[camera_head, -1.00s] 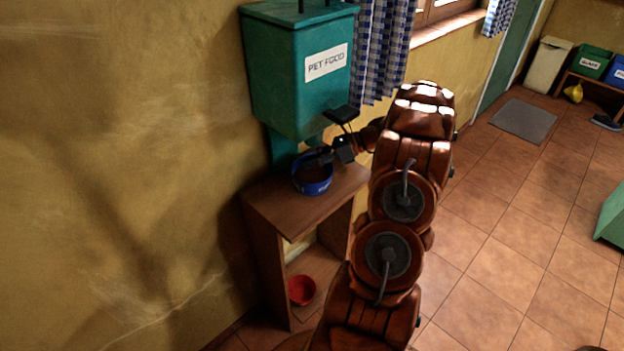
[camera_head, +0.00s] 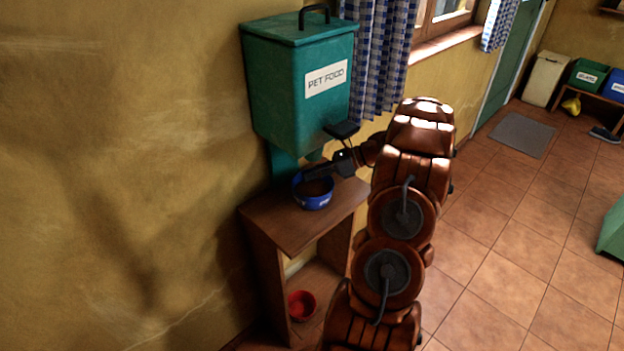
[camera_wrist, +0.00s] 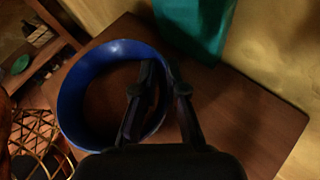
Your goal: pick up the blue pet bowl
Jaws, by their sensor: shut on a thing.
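The blue pet bowl (camera_head: 314,203) is on the wooden stand, below the pet food dispenser, and looks upright. Its inside looks brown. In the wrist view the bowl (camera_wrist: 72,108) fills the left half, with its round rim facing me. My gripper (camera_head: 312,176) reaches in from the right, over the bowl. In the wrist view my gripper (camera_wrist: 160,75) has one finger inside the bowl and one outside, shut on its right wall. I cannot tell whether the bowl's base touches the stand.
The teal pet food dispenser (camera_head: 295,95) hangs on the wall close above the bowl. The wooden stand (camera_head: 283,226) has a lower shelf with a red bowl (camera_head: 301,305). A checked curtain (camera_head: 378,70) hangs behind my arm. The tiled floor (camera_head: 500,250) to the right is open.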

